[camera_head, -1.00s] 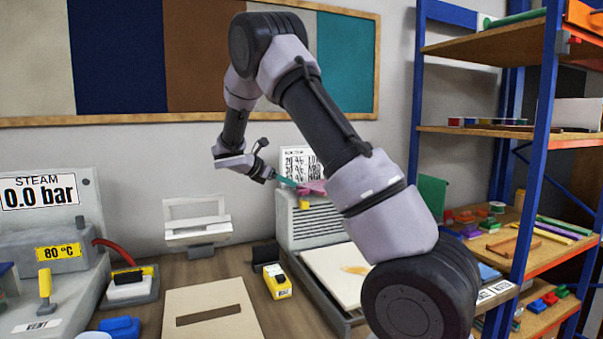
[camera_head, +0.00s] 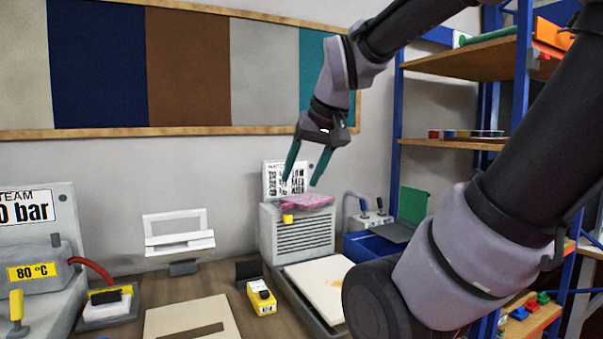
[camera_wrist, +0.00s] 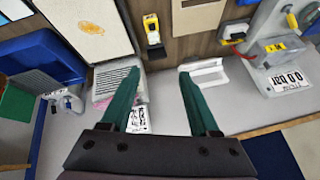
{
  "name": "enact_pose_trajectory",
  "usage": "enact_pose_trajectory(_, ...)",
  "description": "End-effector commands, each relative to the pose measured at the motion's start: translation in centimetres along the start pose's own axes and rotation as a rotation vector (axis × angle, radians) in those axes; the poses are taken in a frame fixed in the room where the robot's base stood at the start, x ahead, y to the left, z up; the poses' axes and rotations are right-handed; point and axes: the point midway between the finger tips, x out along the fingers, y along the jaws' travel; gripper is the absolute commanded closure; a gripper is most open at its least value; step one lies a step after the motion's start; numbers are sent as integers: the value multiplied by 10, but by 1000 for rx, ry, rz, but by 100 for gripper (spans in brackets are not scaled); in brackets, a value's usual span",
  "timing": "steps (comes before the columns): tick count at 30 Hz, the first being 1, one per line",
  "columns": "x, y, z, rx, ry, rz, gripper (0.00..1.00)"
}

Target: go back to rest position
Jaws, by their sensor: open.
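My gripper (camera_head: 302,182) is open, with two green fingers spread apart and nothing visible between them. In the head view it hangs above the grey vented box (camera_head: 304,233) with a pink cloth (camera_head: 303,201) on its top. The fingertips appear just above or in front of a printed card behind the cloth; I cannot tell the exact gap. In the wrist view both fingers (camera_wrist: 158,72) point towards the bench, with the vented box partly hidden by the left finger.
A blue shelf rack (camera_head: 465,143) stands at the right. The bench holds a white stand (camera_head: 180,240), a yellow device (camera_head: 261,297), a pale board (camera_head: 190,318) and a steam unit (camera_head: 40,235) at left. A fabric sample board (camera_head: 190,132) hangs on the wall.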

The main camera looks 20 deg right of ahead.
Motion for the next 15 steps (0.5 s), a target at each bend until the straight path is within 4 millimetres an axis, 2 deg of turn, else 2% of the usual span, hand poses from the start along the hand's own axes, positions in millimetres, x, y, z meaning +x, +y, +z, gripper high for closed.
enact_pose_trajectory(3,-9,-6,14,108,42,-46,38)
enact_pose_trajectory(6,-11,-8,19,151,54,-64,38)
enact_pose_trajectory(15,-12,-9,20,158,55,-68,38)
